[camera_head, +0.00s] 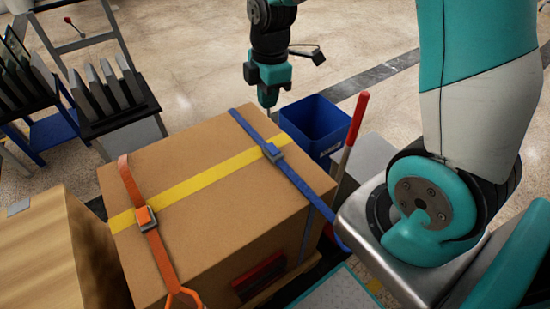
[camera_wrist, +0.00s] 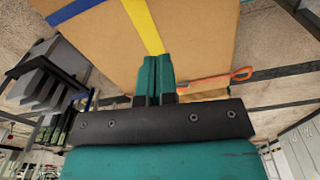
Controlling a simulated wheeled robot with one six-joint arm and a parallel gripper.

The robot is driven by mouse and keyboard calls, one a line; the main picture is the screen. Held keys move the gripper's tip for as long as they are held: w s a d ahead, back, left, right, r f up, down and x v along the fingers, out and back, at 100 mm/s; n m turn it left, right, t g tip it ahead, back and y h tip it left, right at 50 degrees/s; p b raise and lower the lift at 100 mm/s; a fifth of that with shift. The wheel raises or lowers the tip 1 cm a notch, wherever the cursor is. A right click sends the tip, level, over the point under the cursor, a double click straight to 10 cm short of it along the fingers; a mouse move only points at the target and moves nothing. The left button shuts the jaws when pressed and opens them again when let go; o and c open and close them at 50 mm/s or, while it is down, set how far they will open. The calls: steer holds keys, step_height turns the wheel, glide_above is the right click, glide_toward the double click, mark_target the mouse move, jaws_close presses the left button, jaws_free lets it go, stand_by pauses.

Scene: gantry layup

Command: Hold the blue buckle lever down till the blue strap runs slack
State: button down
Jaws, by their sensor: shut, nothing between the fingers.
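The large cardboard box (camera_head: 215,205) carries a blue strap (camera_head: 292,175) that lies flat across its top and runs down its near side. The blue buckle (camera_head: 272,151) sits on the strap at the middle of the top; its lever is too small to make out clearly. My gripper (camera_head: 268,98) points down near the box's far edge, beyond the buckle and apart from it. The wrist view shows its fingers (camera_wrist: 154,75) shut together and empty. There the blue strap (camera_wrist: 72,11) is at the upper left, and the buckle is out of view.
An orange strap (camera_head: 155,245) with its own buckle (camera_head: 146,216) crosses the box at left; yellow tape (camera_head: 205,178) runs along the top. A blue bin (camera_head: 318,128) and a red-handled lever (camera_head: 354,125) stand right of the box. A wooden box (camera_head: 45,245) is at left.

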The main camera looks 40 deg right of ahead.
steer(key=n, duration=0.2)
glide_above(275, 152)
step_height(275, 152, down, 4)
steer(key=shift+h, duration=0.3)
steer(key=shift+f+b, duration=0.2)
steer(key=shift+b, duration=0.1)
step_height(275, 152, down, 14)
steer(key=shift+r+b, duration=0.1)
steer(key=shift+b, duration=0.95)
